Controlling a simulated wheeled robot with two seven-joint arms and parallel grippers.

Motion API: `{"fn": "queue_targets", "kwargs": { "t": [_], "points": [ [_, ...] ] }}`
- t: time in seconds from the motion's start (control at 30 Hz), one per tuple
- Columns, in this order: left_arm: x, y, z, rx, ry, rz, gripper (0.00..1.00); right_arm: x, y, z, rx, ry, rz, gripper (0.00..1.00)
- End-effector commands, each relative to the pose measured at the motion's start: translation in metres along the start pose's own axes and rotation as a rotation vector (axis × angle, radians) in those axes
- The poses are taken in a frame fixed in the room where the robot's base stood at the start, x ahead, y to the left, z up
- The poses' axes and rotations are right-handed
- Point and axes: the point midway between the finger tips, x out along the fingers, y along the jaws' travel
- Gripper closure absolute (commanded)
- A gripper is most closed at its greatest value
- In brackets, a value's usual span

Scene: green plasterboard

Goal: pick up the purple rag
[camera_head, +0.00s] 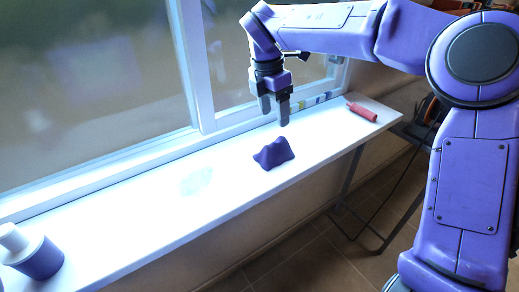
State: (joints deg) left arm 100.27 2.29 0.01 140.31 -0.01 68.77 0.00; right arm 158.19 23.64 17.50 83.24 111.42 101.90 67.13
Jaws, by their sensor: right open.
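The purple rag (274,153) lies crumpled in a small peaked heap on the white sill-like shelf (140,222), near its middle. My right gripper (275,117) hangs from the arm at the right and points down, above and slightly behind the rag. Its two dark fingers are apart, with nothing seen between them, and they do not appear to touch the rag. My left gripper does not show.
A purple bottle with a white cap (36,257) stands at the shelf's near left end. A red-handled tool (361,111) lies near the far right end. A window (90,80) runs along the back. A faint pale patch (196,181) marks the otherwise clear shelf left of the rag.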

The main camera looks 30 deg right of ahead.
Motion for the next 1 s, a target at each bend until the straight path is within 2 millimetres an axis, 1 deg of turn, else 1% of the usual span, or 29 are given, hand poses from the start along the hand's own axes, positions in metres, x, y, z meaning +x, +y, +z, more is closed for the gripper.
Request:
{"fn": "queue_targets", "kwargs": {
  "t": [0.03, 0.07, 0.13, 0.3, 0.37, 0.47, 0.6, 0.7, 0.8, 0.97, 1.0],
  "points": [
    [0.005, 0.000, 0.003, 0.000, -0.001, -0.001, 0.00, -0.002, 0.000, -0.002, 0.019, 0.023, 0.015, 0.36],
    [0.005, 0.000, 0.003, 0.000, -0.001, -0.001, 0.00, -0.003, 0.001, -0.004, 0.026, 0.032, 0.018, 0.36],
    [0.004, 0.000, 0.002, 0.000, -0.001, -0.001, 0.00, 0.004, 0.001, -0.006, 0.031, 0.041, 0.019, 0.36],
    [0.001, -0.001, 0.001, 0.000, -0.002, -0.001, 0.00, 0.033, 0.006, -0.012, 0.019, 0.039, 0.019, 0.36],
    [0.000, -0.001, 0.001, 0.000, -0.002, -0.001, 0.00, 0.040, 0.006, -0.014, 0.017, 0.039, 0.020, 0.36],
    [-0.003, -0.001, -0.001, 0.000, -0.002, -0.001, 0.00, 0.051, 0.005, -0.016, 0.014, 0.039, 0.018, 0.36],
    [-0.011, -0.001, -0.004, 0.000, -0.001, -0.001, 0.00, 0.076, -0.001, -0.020, 0.016, 0.039, 0.017, 0.36],
    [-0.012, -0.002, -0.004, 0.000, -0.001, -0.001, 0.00, 0.091, 0.000, -0.019, 0.017, 0.038, 0.018, 0.36],
    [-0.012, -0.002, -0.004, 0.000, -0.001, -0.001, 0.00, 0.097, 0.000, -0.019, 0.019, 0.037, 0.021, 0.36],
    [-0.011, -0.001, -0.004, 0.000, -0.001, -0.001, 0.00, 0.097, 0.000, -0.019, 0.019, 0.037, 0.021, 0.36],
    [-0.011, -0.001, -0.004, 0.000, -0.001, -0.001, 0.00, 0.097, 0.000, -0.019, 0.019, 0.037, 0.021, 0.49]
  ]
}}
